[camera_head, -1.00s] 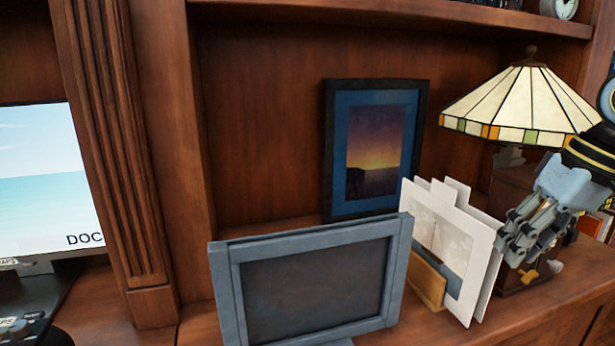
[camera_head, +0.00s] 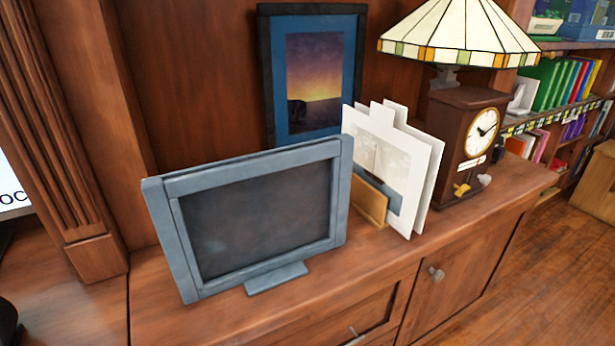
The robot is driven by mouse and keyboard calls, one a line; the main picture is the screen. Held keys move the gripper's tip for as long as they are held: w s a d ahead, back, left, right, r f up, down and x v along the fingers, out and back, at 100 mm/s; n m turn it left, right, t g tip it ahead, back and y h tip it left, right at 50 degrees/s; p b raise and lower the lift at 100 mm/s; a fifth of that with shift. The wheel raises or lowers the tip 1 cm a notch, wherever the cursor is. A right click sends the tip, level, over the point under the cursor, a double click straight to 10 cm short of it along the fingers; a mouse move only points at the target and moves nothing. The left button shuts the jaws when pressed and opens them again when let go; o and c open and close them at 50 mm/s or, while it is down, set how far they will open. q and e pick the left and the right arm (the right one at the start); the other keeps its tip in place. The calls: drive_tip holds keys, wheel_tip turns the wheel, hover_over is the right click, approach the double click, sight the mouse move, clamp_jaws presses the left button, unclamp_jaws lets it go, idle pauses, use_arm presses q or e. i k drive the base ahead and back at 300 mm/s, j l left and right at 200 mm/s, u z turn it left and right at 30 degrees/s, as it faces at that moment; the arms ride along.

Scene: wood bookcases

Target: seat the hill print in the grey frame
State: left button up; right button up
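The grey frame (camera_head: 247,222) stands upright on the cabinet top on its small grey foot, with a dark, empty-looking panel inside its border. Several white-matted prints (camera_head: 398,160) stand upright, close together, in a wooden holder (camera_head: 369,200) just right of the frame. The front print has a pale, greyish picture; I cannot tell whether it is the hill print. The prints behind it show only their white edges and tabs. Neither of my grippers is in view.
A dark-framed sunset picture (camera_head: 313,78) leans at the back. A lamp with a glass shade (camera_head: 459,32) and a wooden clock (camera_head: 468,145) stand right of the prints. A fluted post (camera_head: 58,130) rises at left. The cabinet top's front strip is clear.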

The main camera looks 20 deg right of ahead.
sight(252, 221)
drive_tip(key=l+z, duration=0.1)
drive_tip(key=l, duration=0.45)
drive_tip(key=i+l+z, duration=0.1)
drive_tip(key=l, duration=0.4)
drive_tip(key=l+z, duration=0.15)
drive_tip(key=l, duration=0.4)
drive_tip(key=i, duration=0.05)
